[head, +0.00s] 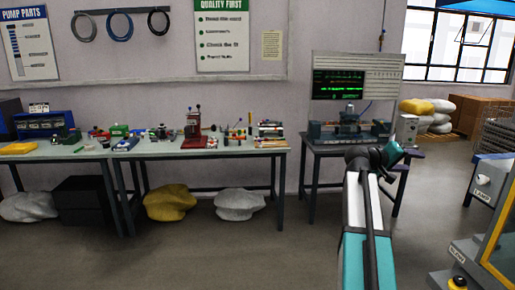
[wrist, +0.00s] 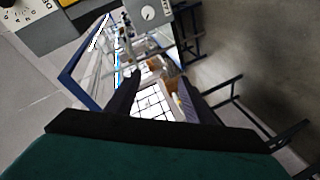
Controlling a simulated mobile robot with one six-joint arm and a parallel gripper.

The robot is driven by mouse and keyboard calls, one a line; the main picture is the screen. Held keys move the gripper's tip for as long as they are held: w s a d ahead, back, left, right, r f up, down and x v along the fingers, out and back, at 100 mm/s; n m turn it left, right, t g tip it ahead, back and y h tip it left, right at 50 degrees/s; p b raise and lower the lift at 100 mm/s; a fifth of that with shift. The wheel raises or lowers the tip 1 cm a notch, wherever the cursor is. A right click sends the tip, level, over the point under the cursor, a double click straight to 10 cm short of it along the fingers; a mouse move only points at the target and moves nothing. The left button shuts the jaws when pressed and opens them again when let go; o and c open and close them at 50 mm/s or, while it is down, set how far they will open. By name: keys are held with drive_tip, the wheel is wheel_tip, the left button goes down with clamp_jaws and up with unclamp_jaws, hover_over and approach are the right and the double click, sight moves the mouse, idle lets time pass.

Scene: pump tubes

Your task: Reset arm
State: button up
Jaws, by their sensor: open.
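My arm (head: 368,225), white and teal, reaches forward and up from the bottom of the head view, right of centre. Its teal wrist end is in front of the small bench at the right, and the fingers cannot be made out there. In the wrist view my gripper (wrist: 159,76) has its two dark fingers well apart, with nothing held between them. Behind the gap is a white gridded surface (wrist: 153,103) with brownish items beside it, too small to name.
A long workbench (head: 240,152) with tools and parts stands at the left, sacks and a black box below it. A small bench (head: 330,151) carries a grey machine. A yellow-framed machine (head: 490,255) is close at the right. The floor (head: 220,255) in front is clear.

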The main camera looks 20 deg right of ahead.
drive_tip(key=w+a+f+n+t+y, duration=0.1)
drive_tip(key=w+a+f, duration=0.25)
drive_tip(key=f, duration=0.55)
drive_tip(key=w+a+f+n+y, duration=0.1)
drive_tip(key=w+a+f, duration=0.2)
drive_tip(key=a+f, duration=0.35)
drive_tip(key=w+a+f+n+t+y, duration=0.1)
drive_tip(key=w+a+f+n, duration=0.15)
drive_tip(key=f, duration=0.75)
drive_tip(key=s+a+f+n+g+y, duration=0.1)
drive_tip(key=s+a+f+y, duration=0.1)
drive_tip(key=a+f, duration=0.75)
drive_tip(key=s+a+f+n+y, duration=0.1)
drive_tip(key=s+a+f+y, duration=0.15)
drive_tip(key=a+f, duration=0.7)
drive_tip(key=s+a+f+n+g+y, duration=0.1)
drive_tip(key=s+a+f, duration=0.3)
drive_tip(key=f, duration=1)
drive_tip(key=s+a+f+g+y, duration=0.2)
drive_tip(key=s+a+f, duration=0.7)
drive_tip(key=a+f, duration=0.1)
drive_tip(key=s+a+f+g+y, duration=0.2)
drive_tip(key=s+a+f, duration=0.1)
drive_tip(key=s+a, duration=0.4)
drive_tip(key=s+a+f+m+g+y, duration=0.1)
drive_tip(key=s+a+f+y, duration=0.2)
drive_tip(key=s+a, duration=0.4)
drive_tip(key=s, duration=0.5)
drive_tip(key=shift+s+a+f+g, duration=0.25)
drive_tip(key=shift+s+a+g, duration=0.15)
